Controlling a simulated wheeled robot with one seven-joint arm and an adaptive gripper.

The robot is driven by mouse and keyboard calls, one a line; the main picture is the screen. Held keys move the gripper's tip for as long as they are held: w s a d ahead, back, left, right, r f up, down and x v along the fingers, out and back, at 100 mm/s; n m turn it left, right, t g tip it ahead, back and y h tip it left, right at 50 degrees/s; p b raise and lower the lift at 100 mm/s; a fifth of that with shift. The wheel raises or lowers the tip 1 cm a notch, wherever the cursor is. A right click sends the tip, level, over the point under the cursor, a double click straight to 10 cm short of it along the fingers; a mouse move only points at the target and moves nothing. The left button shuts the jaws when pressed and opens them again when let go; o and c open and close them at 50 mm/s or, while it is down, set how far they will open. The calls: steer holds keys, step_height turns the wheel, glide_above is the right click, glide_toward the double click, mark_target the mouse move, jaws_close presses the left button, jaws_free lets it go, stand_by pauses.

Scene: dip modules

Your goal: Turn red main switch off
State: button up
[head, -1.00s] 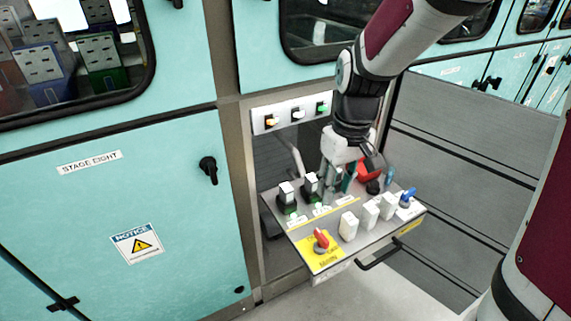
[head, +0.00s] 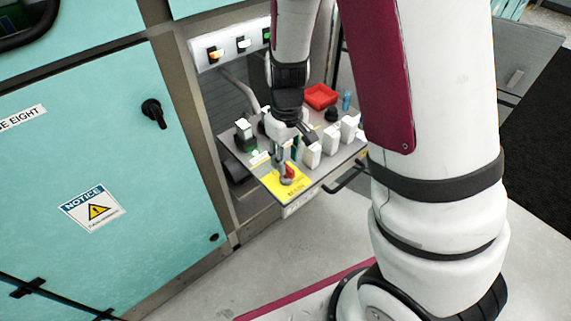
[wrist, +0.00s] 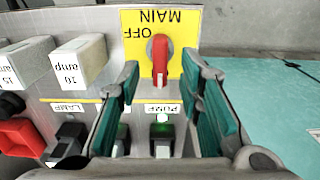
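The red main switch (wrist: 160,58) is a red rotary handle on a yellow plate (wrist: 186,22) marked MAIN and OFF. In the wrist view the handle lies lengthwise in the picture, and the OFF mark is to its left. In the head view the red switch (head: 289,171) is at the panel's front corner, partly behind my gripper (head: 281,160). In the wrist view my gripper (wrist: 163,88) is open, with one teal-padded finger on each side of the handle's line. The fingers look apart from the handle; their exact height over it cannot be told.
Beside the switch stand white breakers (wrist: 80,60) marked amp. Lamp and pump switches (wrist: 161,135) lie between and near my fingers. A red square part (head: 321,96) sits at the panel's back. A black handle bar (head: 346,178) runs along the panel's front edge.

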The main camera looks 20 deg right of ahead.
steer(key=shift+f, duration=1.35)
steer(key=shift+c, duration=0.3)
jaws_close()
